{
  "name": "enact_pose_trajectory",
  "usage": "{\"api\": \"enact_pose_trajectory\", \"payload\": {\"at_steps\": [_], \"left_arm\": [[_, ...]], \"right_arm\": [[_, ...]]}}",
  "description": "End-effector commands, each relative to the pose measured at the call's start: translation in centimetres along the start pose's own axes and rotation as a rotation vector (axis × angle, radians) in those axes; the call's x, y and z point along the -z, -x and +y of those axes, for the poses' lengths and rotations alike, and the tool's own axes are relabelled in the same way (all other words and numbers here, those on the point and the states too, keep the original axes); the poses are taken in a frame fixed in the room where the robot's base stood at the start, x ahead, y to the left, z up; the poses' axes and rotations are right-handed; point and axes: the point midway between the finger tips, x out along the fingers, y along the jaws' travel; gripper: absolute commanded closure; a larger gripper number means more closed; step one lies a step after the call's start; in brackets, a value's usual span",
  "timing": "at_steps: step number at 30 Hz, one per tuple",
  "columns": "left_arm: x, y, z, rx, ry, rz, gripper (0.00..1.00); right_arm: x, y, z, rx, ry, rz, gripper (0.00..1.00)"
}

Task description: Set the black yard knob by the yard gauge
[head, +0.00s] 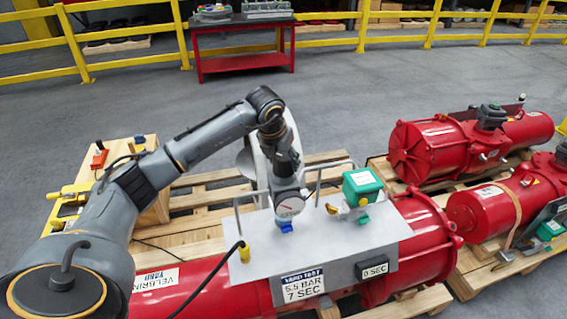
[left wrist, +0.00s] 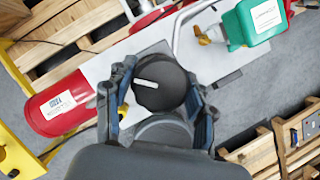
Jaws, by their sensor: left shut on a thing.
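The black knob (left wrist: 160,82), with a white pointer mark, sits between the fingers of my left gripper (left wrist: 158,92) in the left wrist view. The gripper is shut on it, with a blue-grey finger at each side. The pointer mark lies nearly level across the knob's top in that view. In the head view my left gripper (head: 284,188) points down at the grey panel (head: 215,240) and hides the knob. The round white yard gauge (head: 290,208) with a red mark shows just in front of the gripper; its reading is too small to tell. My right gripper is not in view.
A green box (head: 362,186) with a yellow-handled valve stands right of the gripper. Metal hoop handles rise beside it. A placard (head: 303,285) reads "YARD TEST 5.5 BAR 7 SEC" and a display (head: 374,269) reads "0 SEC". Red cylinders lie on pallets at right.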

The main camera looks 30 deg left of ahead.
Motion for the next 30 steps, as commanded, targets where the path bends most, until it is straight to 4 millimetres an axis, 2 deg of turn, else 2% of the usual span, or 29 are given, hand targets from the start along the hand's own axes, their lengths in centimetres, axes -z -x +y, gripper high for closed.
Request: {"api": "enact_pose_trajectory", "payload": {"at_steps": [3, 12, 30], "left_arm": [[0.0, -0.2, 0.2, 0.037, -0.092, -0.004, 0.77], [-0.1, -0.1, 0.1, 0.147, -0.355, -0.004, 0.77], [-0.2, 0.1, 0.0, 0.367, -0.881, -0.005, 0.77]], "right_arm": [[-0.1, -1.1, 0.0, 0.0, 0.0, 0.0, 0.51], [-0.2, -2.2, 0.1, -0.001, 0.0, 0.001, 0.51], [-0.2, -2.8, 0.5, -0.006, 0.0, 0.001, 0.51]]}}
